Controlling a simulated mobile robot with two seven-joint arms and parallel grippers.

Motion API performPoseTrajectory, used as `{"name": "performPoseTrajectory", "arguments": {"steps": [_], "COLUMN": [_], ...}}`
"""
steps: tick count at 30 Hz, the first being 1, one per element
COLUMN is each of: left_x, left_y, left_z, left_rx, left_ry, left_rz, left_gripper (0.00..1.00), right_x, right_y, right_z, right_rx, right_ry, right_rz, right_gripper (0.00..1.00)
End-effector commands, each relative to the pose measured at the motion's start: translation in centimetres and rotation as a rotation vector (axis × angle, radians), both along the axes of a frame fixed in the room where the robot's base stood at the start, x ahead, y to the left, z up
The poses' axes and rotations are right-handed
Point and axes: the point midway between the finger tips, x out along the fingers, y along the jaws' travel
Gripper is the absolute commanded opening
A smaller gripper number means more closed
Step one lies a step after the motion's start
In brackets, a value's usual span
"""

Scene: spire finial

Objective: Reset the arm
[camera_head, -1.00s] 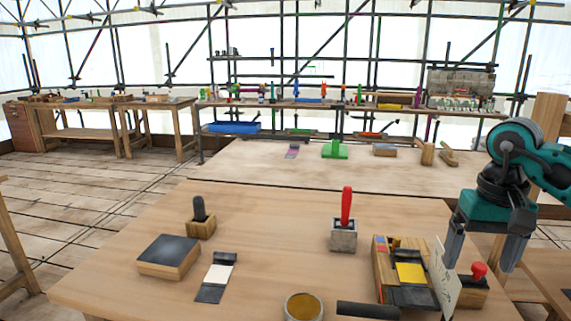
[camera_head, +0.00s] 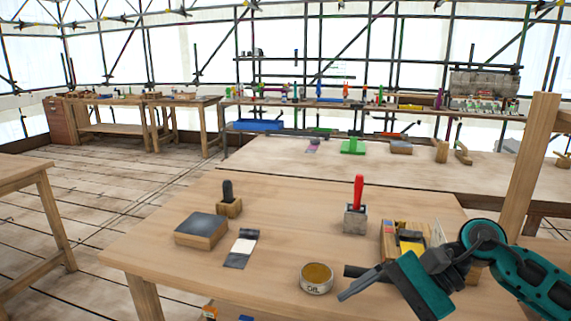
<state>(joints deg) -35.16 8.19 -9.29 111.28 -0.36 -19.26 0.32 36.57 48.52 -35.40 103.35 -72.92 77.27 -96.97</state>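My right arm comes in from the right edge, and its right gripper (camera_head: 352,288) hangs over the front right of the near workbench (camera_head: 190,280). One dark finger points left, and the other cannot be made out, so its opening is unclear. No object shows held in it. A black bar (camera_head: 354,270) lies on the bench, partly hidden behind the gripper. The wooden box with a yellow block (camera_head: 411,240) is partly covered by my arm. My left gripper is not in view.
An oil tin (camera_head: 317,279) stands just left of the gripper. A red-handled tool in a grey block (camera_head: 357,210), a sanding block (camera_head: 201,231) and a dark-handled wooden block (camera_head: 228,203) stand farther back. A wooden post (camera_head: 528,160) rises at right.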

Motion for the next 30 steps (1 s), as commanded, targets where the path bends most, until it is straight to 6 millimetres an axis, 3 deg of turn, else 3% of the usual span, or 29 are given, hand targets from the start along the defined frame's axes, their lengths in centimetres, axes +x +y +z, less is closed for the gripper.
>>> {"name": "performPoseTrajectory", "arguments": {"steps": [1, 3, 6, 8, 11, 14, 18, 19, 21, 24, 27, 30], "left_x": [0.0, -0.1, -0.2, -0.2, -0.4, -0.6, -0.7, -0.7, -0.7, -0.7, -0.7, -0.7], "left_y": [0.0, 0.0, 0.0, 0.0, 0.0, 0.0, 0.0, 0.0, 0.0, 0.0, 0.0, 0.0], "left_z": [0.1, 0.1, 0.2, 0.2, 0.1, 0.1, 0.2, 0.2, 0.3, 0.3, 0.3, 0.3], "left_rx": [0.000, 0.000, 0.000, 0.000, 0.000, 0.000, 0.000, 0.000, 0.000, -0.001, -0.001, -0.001], "left_ry": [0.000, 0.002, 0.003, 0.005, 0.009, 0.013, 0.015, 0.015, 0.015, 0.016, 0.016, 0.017], "left_rz": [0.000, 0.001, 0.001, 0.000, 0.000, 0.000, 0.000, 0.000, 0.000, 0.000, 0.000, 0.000], "left_gripper": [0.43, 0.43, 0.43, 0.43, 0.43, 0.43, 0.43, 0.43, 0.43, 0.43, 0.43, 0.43], "right_x": [-0.8, -1.1, -0.7, -0.2, 1.2, 2.3, 1.9, 1.3, -0.7, -4.2, -7.3, -9.4], "right_y": [2.7, 5.3, 7.4, 7.8, 7.0, 5.0, 1.3, 0.5, -1.1, -2.4, -3.0, -3.2], "right_z": [0.1, 0.9, 2.0, 2.4, 1.6, -1.0, -7.9, -9.8, -14.1, -19.1, -22.4, -24.2], "right_rx": [0.145, 0.338, 0.601, 0.751, 0.993, 1.233, 1.581, -1.619, -1.446, -1.268, -1.155, -1.092], "right_ry": [0.136, 0.345, 0.689, 0.915, 1.322, 1.753, 2.372, -2.438, -2.178, -1.871, -1.653, -1.525], "right_rz": [-0.080, -0.209, -0.391, -0.496, -0.668, -0.827, -1.017, 1.023, 0.866, 0.691, 0.570, 0.504], "right_gripper": [0.89, 0.89, 0.89, 0.89, 0.89, 0.89, 0.89, 0.89, 0.89, 0.89, 0.89, 0.89]}}
